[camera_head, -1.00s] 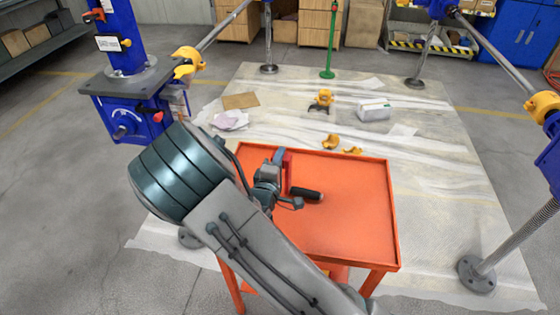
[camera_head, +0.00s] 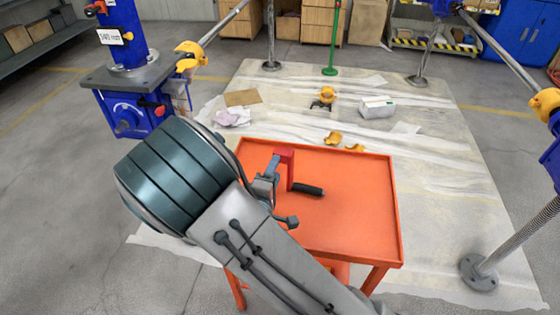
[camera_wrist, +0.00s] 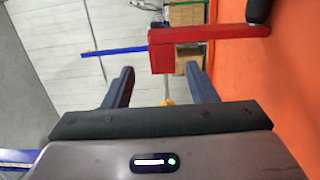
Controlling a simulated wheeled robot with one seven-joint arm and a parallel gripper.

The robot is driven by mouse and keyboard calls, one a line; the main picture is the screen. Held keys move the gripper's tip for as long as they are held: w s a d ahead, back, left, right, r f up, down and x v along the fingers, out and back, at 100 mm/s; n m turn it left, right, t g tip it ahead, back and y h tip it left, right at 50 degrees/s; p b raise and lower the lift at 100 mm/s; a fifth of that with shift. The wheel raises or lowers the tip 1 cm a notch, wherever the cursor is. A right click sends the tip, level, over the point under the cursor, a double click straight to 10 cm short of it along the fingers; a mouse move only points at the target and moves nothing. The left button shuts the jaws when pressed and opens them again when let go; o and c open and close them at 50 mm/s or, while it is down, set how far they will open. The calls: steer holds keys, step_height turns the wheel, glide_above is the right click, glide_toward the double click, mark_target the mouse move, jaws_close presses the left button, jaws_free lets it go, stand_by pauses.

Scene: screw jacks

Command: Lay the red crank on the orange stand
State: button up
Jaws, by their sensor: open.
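The red crank (camera_head: 285,156) is at the back-left part of the orange stand's top (camera_head: 345,205); its black handle (camera_head: 309,189) points right over the tray surface. My gripper (camera_head: 272,166) is just left of the crank's red end block and is open. In the wrist view the red block (camera_wrist: 162,52) sits just beyond and between the two spread fingertips (camera_wrist: 160,72), with no finger visibly pressing on it. The crank's arm runs right toward the orange surface (camera_wrist: 290,85). I cannot tell whether the crank lies flat or is propped up.
The stand's right half is clear, within a low raised rim. A blue jack (camera_head: 135,105) stands at left and another post with a yellow clamp (camera_head: 543,103) at right. Yellow parts (camera_head: 333,138) and a white box (camera_head: 377,107) lie on the floor sheet behind.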

steer(key=v, duration=0.5)
steer(key=s+d+r+m+g+h, duration=0.25)
steer(key=d+m+g, duration=0.35)
steer(key=d, duration=0.4)
steer(key=s+d+r+m+g+h, duration=0.1)
steer(key=s+d+m+g+h, duration=0.3)
steer(key=d+g, duration=0.4)
steer(key=s+d+m+g+y, duration=0.3)
steer(key=s+y, duration=0.2)
steer(key=s, duration=0.1)
steer(key=s+a+r+m+t+y, duration=0.1)
steer(key=s+a+r+t+y, duration=0.1)
steer(key=r+y, duration=0.4)
steer(key=shift+a+r+m+t+y, duration=0.3)
steer(key=shift+a+r+m+y, duration=0.1)
steer(key=shift+a, duration=0.3)
steer(key=shift+s, duration=0.1)
steer(key=shift+w+p+v, duration=0.25)
steer(key=shift+p+v, duration=0.45)
steer(key=shift+v, duration=0.3)
